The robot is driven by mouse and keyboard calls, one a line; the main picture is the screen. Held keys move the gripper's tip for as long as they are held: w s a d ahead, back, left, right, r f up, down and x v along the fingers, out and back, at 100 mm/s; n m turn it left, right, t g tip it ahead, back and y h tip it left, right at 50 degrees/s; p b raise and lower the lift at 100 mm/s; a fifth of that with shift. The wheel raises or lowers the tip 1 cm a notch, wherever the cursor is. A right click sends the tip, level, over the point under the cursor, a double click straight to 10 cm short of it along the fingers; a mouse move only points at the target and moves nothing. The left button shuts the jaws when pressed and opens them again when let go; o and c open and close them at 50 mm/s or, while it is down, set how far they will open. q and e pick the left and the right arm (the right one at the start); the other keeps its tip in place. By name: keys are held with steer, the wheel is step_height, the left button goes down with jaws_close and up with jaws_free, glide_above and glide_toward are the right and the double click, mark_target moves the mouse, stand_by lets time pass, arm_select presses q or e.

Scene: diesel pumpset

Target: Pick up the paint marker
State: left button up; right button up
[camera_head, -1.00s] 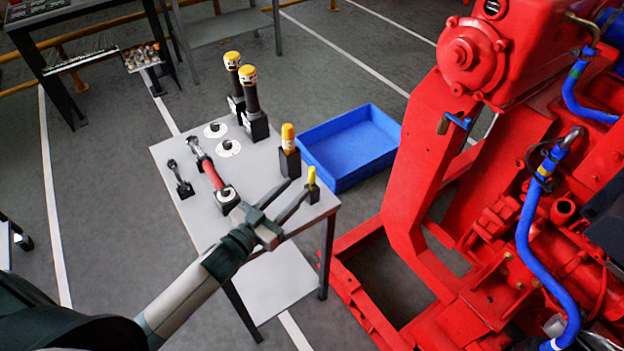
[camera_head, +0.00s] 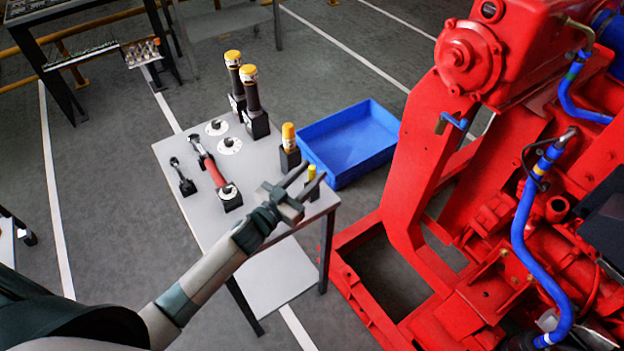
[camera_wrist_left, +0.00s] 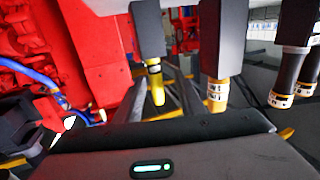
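The paint marker appears to be the slim yellow-capped one (camera_head: 311,171), upright in a small dark holder (camera_head: 310,187) at the right corner of the grey table (camera_head: 186,212). My left gripper (camera_head: 315,170) is open, its two fingers pointing at the marker and partly covering it. In the left wrist view, which is upside down, the yellow marker (camera_wrist_left: 155,82) shows between the open fingers; I cannot tell whether they touch it. My right gripper is in neither view.
A thicker yellow-topped item (camera_head: 288,136) stands in a dark block close behind the marker. Two tall yellow-topped tools (camera_head: 252,92) and a red-handled tool (camera_head: 214,172) are farther left. A blue crate (camera_head: 352,145) and red pumpset (camera_head: 430,150) lie to the right.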

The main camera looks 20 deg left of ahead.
arm_select(q)
steer(key=p+x, duration=0.1)
steer(key=x, duration=0.3)
steer(key=shift+w+d+f, duration=0.15)
steer(key=shift+d, duration=0.1)
jaws_close()
